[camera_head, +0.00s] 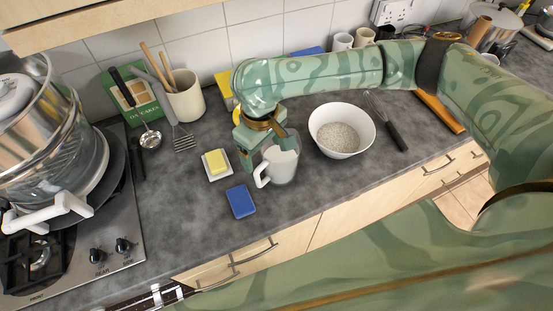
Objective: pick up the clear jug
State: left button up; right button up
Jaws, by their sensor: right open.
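The clear jug (284,165) stands upright on the grey worktop near the middle of the view. It has a white handle on its left side and pale contents. My right gripper (268,148) is over the jug from above and behind, with its open fingers around or beside the jug's upper part. I cannot tell whether a finger touches the jug. Part of the jug's rim is hidden by the gripper. My left gripper is not in view.
A white bowl (326,142) of grains stands right of the jug, with a whisk (393,134) beyond it. A blue sponge (241,201) and a butter dish (229,173) lie to the left. A stove (110,262) with a large pot (60,160) fills the far left.

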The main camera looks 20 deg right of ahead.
aim_at(263, 166)
jog(key=f, duration=0.2)
jog(key=f+b, duration=0.1)
jog(key=f, duration=0.3)
jog(key=shift+w+f, duration=0.1)
jog(key=shift+w, duration=0.15)
jog(key=shift+f, duration=0.45)
jog(key=f, duration=0.1)
jog(key=f+b, duration=0.1)
jog(key=f, duration=0.1)
jog(key=f+b, duration=0.1)
jog(key=f, duration=0.1)
jog(key=shift+w+a+f, duration=0.1)
jog(key=shift+a, duration=0.15)
jog(key=c, duration=1.7)
jog(key=shift+r, duration=0.2)
